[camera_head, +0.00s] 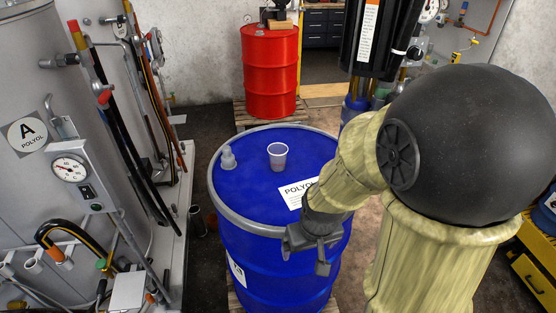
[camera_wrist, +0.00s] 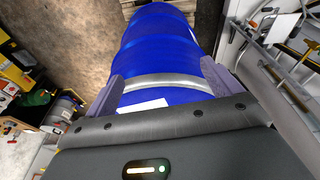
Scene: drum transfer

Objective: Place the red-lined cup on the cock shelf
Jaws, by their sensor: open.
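A small translucent whitish cup (camera_head: 277,156) stands upright on the lid of the blue drum (camera_head: 245,195). It is too small to make out a red line clearly. My gripper (camera_head: 312,262) hangs at the near right side of the drum, below and to the right of the cup and apart from it. In the wrist view my gripper (camera_wrist: 165,82) is open, with nothing between its fingers; the drum's side and grey rim (camera_wrist: 166,80) lie beyond. The cup does not show in the wrist view. I cannot tell which part is the cock shelf.
A pale bung fitting (camera_head: 228,158) stands on the drum lid left of the cup, and a white POLYOL label (camera_head: 294,194) lies to the right. A grey tank (camera_head: 30,95) with gauge, hoses and pipes stands left. A red drum (camera_head: 270,75) on a pallet stands behind.

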